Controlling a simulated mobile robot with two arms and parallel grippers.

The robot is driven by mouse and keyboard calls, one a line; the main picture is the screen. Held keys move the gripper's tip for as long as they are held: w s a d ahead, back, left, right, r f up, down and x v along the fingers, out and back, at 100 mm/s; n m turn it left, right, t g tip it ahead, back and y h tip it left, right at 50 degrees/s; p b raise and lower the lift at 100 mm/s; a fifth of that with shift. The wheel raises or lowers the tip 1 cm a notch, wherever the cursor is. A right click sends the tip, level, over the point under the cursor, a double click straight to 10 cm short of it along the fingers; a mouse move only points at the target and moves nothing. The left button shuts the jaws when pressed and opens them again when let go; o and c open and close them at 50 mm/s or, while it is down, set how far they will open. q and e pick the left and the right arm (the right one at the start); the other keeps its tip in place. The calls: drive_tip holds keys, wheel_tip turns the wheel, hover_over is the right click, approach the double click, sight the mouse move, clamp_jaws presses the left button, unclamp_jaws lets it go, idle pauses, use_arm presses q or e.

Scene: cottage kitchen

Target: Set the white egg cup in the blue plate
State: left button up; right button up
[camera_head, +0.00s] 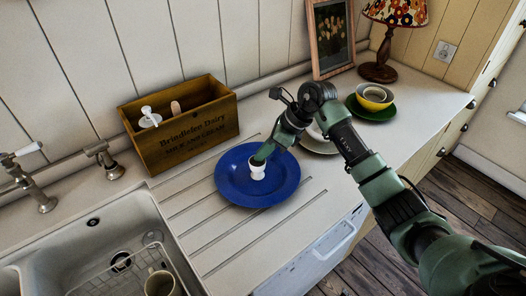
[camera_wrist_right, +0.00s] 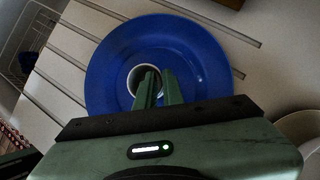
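The white egg cup (camera_head: 257,171) stands upright at about the middle of the blue plate (camera_head: 228,184), which lies on the ribbed drainboard. In the right wrist view the egg cup (camera_wrist_right: 131,80) shows as a round pale rim inside the blue plate (camera_wrist_right: 104,72). My right gripper (camera_head: 264,157) reaches down to the cup. Its fingers (camera_wrist_right: 158,84) are close together with a narrow gap, one inside the cup and one outside, apparently pinching the wall on one side. The fingers hide part of the rim. My left gripper is not in view.
A wooden crate (camera_head: 192,137) with utensils stands behind the plate. The sink (camera_head: 91,222) with a rack and a mug (camera_head: 160,284) is at left. A pale plate (camera_head: 318,147), a yellow bowl on a green saucer (camera_head: 371,114), a lamp (camera_head: 378,72) and a picture frame (camera_head: 331,35) are to the right.

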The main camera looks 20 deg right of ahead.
drive_tip(key=o, duration=0.3)
drive_tip(key=shift+r, duration=0.2)
drive_tip(key=shift+d+r, duration=0.1)
drive_tip(key=shift+r, duration=0.15)
drive_tip(key=b+v, duration=0.2)
drive_tip(key=v, duration=0.9)
drive_tip(key=shift+s+d+r, duration=0.15)
drive_tip(key=shift+r, duration=0.15)
